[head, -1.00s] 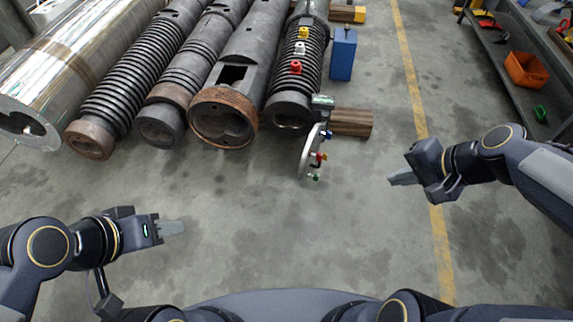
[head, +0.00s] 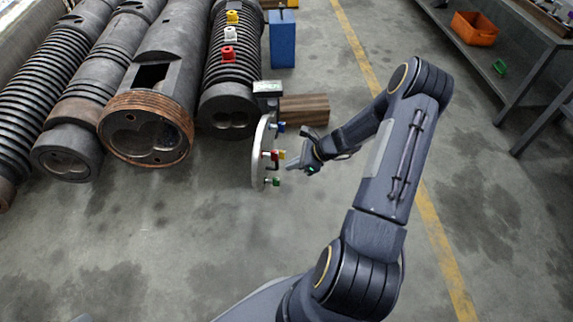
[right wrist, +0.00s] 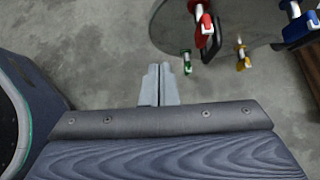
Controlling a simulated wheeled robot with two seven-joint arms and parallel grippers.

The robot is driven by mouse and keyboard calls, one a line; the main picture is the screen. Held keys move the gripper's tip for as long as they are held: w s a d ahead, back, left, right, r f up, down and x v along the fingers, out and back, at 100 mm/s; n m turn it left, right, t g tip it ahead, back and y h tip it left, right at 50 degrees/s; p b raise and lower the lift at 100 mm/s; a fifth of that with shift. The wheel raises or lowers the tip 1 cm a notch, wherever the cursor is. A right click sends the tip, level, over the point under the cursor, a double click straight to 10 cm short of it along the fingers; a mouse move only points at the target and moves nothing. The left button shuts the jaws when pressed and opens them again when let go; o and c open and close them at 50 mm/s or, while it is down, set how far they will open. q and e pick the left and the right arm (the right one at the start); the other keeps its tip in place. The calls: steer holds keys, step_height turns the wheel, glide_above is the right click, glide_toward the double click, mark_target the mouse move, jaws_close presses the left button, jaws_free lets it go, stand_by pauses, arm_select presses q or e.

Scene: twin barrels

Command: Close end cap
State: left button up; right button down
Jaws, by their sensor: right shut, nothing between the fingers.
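The end cap (head: 259,153) is a round grey metal plate, seen nearly edge-on in the head view. It stands swung open at the front of the rightmost ribbed barrel (head: 228,111). Red, yellow, blue and green fittings stick out from its right face. My right gripper (head: 292,166) is just right of the cap, with its fingers pointing left toward it. In the right wrist view the fingers (right wrist: 160,86) are together and empty, and the cap (right wrist: 225,20) lies beyond them at the top right. A gap shows between the fingertips and the cap. My left gripper is out of view.
Several other barrels, one with a rusty threaded end (head: 148,128), lie to the left. A wooden block (head: 305,109) and a blue box (head: 282,40) are right of the barrel. A shelf with an orange bin (head: 475,29) stands far right. The front floor is clear.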

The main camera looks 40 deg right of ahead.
mark_target(259, 174)
steer(key=b+x, duration=0.1)
steer(key=x, duration=0.2)
steer(key=r+b+x, duration=0.1)
steer(key=x, duration=0.2)
steer(key=w+a+b+x, duration=0.1)
steer(key=x, duration=0.2)
steer(key=shift+r, duration=0.1)
steer(key=shift+w+a+b, duration=0.3)
steer(key=shift+w+a, duration=0.05)
steer(key=shift+r, duration=0.1)
